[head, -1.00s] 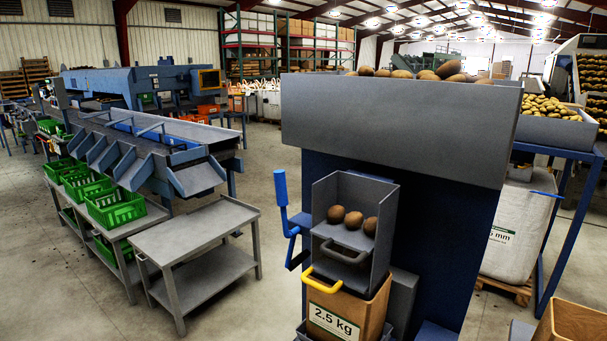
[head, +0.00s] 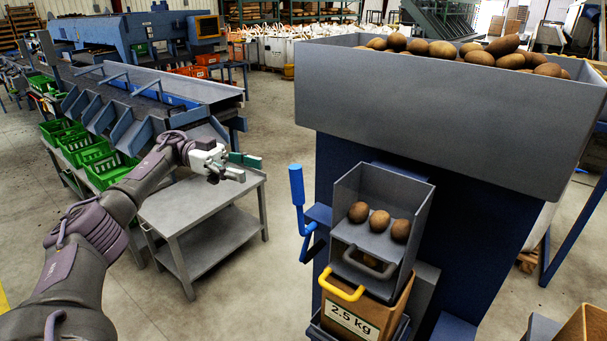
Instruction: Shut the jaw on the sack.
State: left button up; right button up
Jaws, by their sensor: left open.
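The sack (head: 360,321) is a brown paper bag with a white "2.5 kg" label, upright below the grey chute box (head: 345,195). The chute box holds three brown potatoes (head: 379,221) and has a grey handle (head: 369,262). A yellow handle (head: 341,286) crosses the front of the sack's top; I cannot tell whether it presses on the paper. A blue lever (head: 298,200) stands upright to the left of the chute box. My left gripper (head: 243,169) is open and empty, left of the blue lever and apart from it. My right gripper is not in view.
A grey hopper (head: 435,101) full of potatoes is above the chute box. Green crates (head: 85,149) line the blue sorting machine at left. Floor is clear between cart and hopper stand.

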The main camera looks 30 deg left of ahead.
aim_at(297, 182)
pick_arm(q)
jog(key=d+p, duration=0.1)
jog(key=d, duration=0.2)
jog(key=w+d+p, duration=0.1)
jog(key=d+p, duration=0.1)
jog(key=d, duration=0.2)
jog(key=d+p, duration=0.1)
jog(key=d, duration=0.3)
jog(key=shift+w+r, duration=0.1)
jog(key=shift+w, duration=0.1)
jog(key=shift+w+d+p, duration=0.1)
jog(key=shift+d+p, duration=0.25)
jog(key=shift+d, duration=0.3)
jog(key=c, duration=0.9)
grip_shut()
